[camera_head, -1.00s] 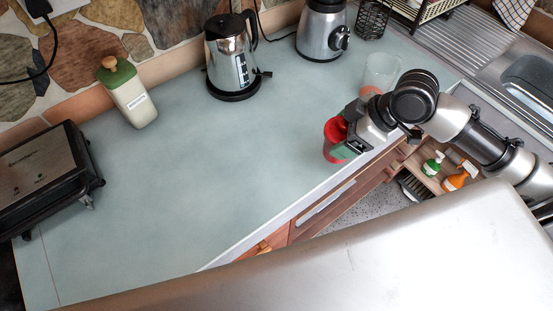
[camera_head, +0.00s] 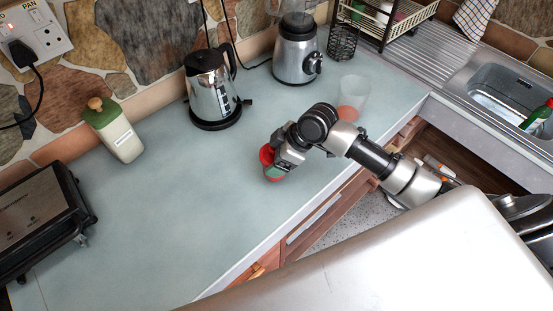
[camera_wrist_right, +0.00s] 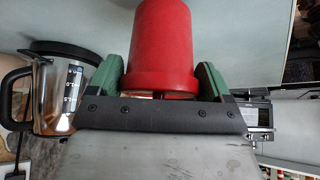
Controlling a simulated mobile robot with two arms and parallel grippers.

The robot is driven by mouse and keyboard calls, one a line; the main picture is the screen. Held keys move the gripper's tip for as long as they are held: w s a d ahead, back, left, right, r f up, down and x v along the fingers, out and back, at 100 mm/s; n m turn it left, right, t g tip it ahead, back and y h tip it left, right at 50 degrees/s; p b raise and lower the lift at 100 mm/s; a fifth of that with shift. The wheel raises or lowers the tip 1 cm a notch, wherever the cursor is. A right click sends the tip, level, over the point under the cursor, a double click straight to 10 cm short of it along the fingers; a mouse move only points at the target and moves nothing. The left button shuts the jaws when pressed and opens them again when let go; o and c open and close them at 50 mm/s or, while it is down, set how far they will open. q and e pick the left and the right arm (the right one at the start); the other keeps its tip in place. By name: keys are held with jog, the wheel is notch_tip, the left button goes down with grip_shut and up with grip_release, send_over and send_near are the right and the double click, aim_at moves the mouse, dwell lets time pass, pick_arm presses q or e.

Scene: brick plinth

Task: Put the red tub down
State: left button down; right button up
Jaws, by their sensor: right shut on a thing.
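In the right wrist view the tub (camera_wrist_right: 160,45) sits between the two green-padded fingers (camera_wrist_right: 160,80), one on each side. The gripper hides part of the tub in the head view. I cannot tell whether the tub's base touches the counter. My left gripper is not in view.
A steel kettle (camera_head: 205,90), a blender (camera_head: 297,55) and a clear tumbler (camera_head: 353,92) stand behind the tub. A green-topped bottle (camera_head: 118,138) and a black grill (camera_head: 38,225) are at the left. The middle of the counter is clear.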

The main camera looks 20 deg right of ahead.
jog(key=shift+f, duration=1.35)
jog(key=o, duration=0.9)
jog(key=shift+s+f, duration=0.1)
jog(key=shift+f, duration=0.05)
jog(key=shift+o, duration=0.2)
